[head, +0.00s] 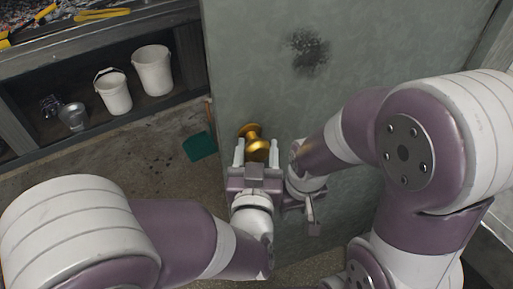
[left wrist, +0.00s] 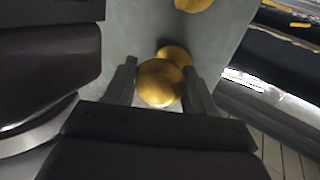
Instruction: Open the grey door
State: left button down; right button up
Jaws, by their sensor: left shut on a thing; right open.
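The grey door (head: 300,110) stands in front of me in the head view, with a dark smudge on its upper part. A round brass knob (head: 256,149) sits near its left edge, with another brass piece (head: 248,130) just beyond it. My left gripper (head: 256,155) is shut on the knob, one finger on each side. The left wrist view shows the knob (left wrist: 160,83) between the two fingers. My right gripper (head: 313,215) is open and empty, low in front of the door and right of my left gripper; its fingers are partly hidden.
Left of the door is a dark shelf (head: 90,140) with white buckets (head: 153,70) and a small metal pail (head: 72,116). A green dustpan (head: 200,146) is on the floor by the door's left edge.

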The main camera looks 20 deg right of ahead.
pick_arm(q)
jog(key=shift+r, duration=0.1)
jog(key=shift+c, duration=2.2)
grip_release()
jog(key=shift+d, duration=0.1)
jog(key=v, duration=1.2)
jog(key=shift+s, duration=0.3)
